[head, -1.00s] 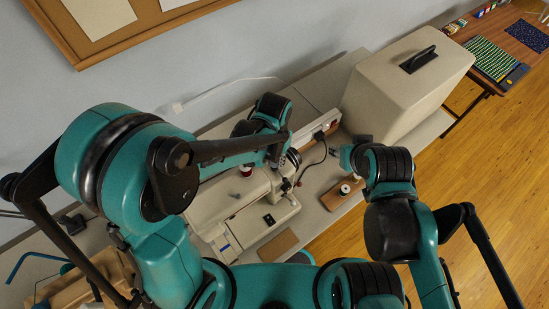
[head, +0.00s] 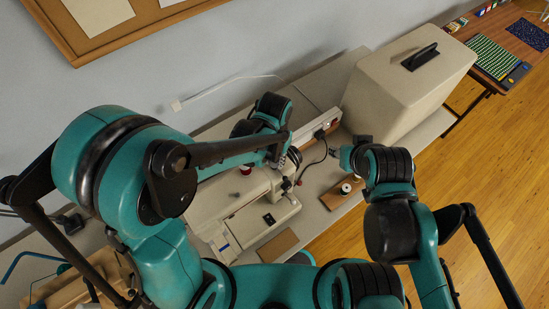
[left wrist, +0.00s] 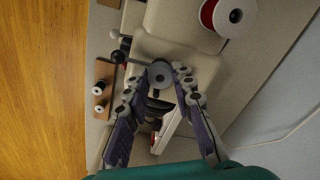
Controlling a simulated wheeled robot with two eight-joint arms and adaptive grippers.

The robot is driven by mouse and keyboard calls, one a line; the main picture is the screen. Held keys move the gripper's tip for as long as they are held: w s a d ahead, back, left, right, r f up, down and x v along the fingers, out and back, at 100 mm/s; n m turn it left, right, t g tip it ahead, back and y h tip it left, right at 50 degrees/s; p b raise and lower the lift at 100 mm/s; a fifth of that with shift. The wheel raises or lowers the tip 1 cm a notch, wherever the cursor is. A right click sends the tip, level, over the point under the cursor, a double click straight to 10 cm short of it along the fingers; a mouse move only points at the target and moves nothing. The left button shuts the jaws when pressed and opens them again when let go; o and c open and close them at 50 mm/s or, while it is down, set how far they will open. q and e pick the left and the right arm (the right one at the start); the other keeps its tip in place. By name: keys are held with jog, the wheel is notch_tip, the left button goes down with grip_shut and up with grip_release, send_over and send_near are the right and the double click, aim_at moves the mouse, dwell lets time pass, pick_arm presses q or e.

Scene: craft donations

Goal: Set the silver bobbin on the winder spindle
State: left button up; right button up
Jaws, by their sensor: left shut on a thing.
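My left gripper (left wrist: 160,76) is shut on the silver bobbin (left wrist: 160,74), a grey disc with a small centre hole, seen face-on between its fingertips in the left wrist view. The bobbin is over the end of the cream sewing machine (left wrist: 185,55). I cannot make out the winder spindle; the bobbin and fingers may cover it, so I cannot tell whether they touch. In the head view the left gripper (head: 284,160) is at the machine's right end, partly behind my arm. My right gripper (head: 337,153) is right of it, its fingers too small to read.
A red thread spool (left wrist: 228,15) stands on the machine. Black knobs (left wrist: 118,57) stick out close to the bobbin. A wooden board (left wrist: 104,72) with small spools lies beside the machine. A large cream case (head: 405,85) stands at the back right. A brown pad (head: 278,245) lies in front.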

aim_at(275, 164)
pick_arm(q)
jog(key=shift+f, duration=0.2)
jog(key=o, duration=0.7)
jog(key=shift+o, duration=0.2)
notch_tip(275, 164, up, 12)
dwell(0.4)
